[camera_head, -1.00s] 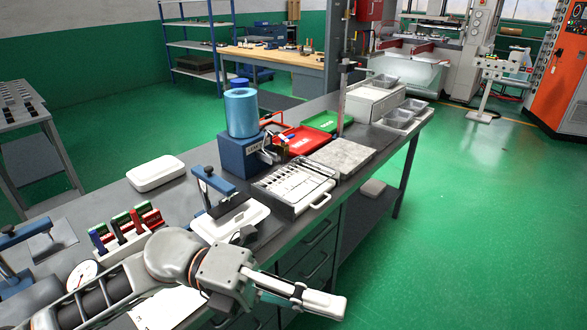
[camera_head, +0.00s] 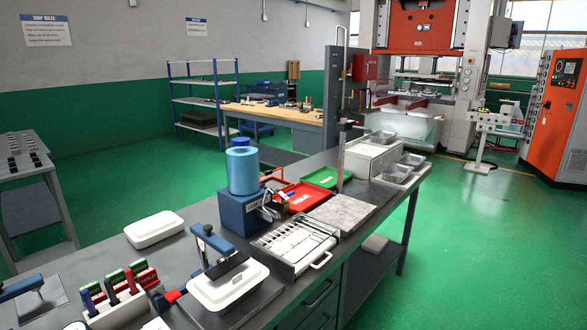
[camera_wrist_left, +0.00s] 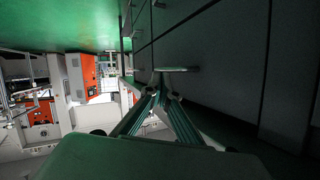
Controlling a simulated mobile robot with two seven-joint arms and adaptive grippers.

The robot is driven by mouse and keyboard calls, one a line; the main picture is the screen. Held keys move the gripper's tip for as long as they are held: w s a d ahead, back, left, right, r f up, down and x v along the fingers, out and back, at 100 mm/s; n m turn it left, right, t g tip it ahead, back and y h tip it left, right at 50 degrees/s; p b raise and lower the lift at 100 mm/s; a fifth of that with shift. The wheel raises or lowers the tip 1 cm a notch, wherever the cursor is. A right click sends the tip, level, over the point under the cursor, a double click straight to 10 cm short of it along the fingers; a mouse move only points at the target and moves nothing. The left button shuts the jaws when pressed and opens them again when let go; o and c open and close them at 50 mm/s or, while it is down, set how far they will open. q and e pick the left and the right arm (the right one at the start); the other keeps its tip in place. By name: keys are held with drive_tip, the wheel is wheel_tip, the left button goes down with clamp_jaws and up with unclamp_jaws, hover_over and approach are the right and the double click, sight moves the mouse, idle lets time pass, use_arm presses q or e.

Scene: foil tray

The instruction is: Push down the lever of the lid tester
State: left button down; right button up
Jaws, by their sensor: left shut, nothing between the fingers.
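A white lidded tray (camera_head: 228,289) lies below the bar on a dark base plate. I cannot tell whether the bar touches the tray's lid. In the left wrist view my left gripper (camera_wrist_left: 159,82) is shut and empty, its fingers meeting in front of dark drawer fronts at the bench side. It does not show in the head view. My right gripper is in no view.
A drawer handle (camera_wrist_left: 176,69) is close to my left fingertips. The aisle at right is free.

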use_arm(q)
drive_tip(key=s+a+f+n+g+y, duration=0.1)
drive_tip(key=s+a+f+g, duration=0.1)
drive_tip(key=s+f, duration=0.4)
drive_tip(key=shift+s+a+f+n+g, duration=0.3)
drive_tip(key=shift+s+a+f, duration=0.15)
drive_tip(key=shift+f, duration=0.1)
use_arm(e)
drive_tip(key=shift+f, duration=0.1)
use_arm(q)
drive_tip(key=shift+w, duration=0.1)
idle(0.3)
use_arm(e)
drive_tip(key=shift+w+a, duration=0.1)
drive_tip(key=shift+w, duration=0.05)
